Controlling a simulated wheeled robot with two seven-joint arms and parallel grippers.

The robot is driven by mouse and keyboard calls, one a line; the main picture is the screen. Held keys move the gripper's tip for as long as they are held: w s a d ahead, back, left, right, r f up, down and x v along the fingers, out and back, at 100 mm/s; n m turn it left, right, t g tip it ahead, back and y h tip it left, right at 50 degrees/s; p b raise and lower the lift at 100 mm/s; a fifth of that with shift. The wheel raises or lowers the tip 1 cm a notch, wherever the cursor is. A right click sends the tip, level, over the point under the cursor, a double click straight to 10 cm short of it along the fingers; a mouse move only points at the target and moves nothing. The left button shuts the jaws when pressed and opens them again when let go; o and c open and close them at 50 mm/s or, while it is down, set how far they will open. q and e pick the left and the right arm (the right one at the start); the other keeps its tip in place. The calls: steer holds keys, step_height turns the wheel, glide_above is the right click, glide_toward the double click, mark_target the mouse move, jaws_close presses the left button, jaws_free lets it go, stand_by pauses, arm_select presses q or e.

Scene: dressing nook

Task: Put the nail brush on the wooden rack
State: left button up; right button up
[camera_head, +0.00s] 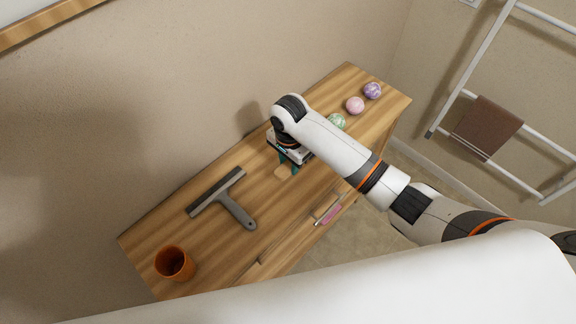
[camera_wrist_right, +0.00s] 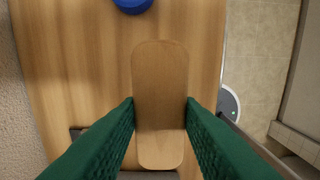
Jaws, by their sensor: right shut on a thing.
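The nail brush (camera_wrist_right: 160,75), a long light-wood block with rounded ends, lies between the two green fingers of my right gripper (camera_wrist_right: 160,115) in the right wrist view. The fingers press on its two long sides. In the head view my right gripper (camera_head: 288,166) points down over the middle of the wooden dresser top, with the brush (camera_head: 282,172) partly hidden by it. I cannot tell how far the brush is above the wood. I cannot make out a wooden rack in either view. My left gripper is not in view.
On the dresser top (camera_head: 150,238) lie a grey squeegee (camera_head: 235,210), an orange cup (camera_head: 174,263) and green, pink (camera_head: 355,105) and purple (camera_head: 372,90) balls. A blue round thing (camera_wrist_right: 132,4) shows in the wrist view. A towel ladder (camera_head: 480,60) stands right.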

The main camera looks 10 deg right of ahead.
mark_target(289, 172)
steer(key=shift+s+f, duration=0.1)
steer(key=shift+f, duration=0.5)
steer(key=f, duration=0.4)
steer(key=shift+w+f+p, duration=0.15)
steer(key=shift+w+p, duration=0.15)
steer(key=shift+p, duration=0.1)
steer(key=shift+s+f, duration=0.1)
steer(key=shift+f, duration=0.2)
steer(key=shift+f, duration=0.15)
steer(key=o, duration=1)
steer(key=shift+c, duration=0.2)
step_height(289, 172, up, 12)
steer(key=shift+r+b, duration=0.15)
steer(key=shift+b, duration=0.7)
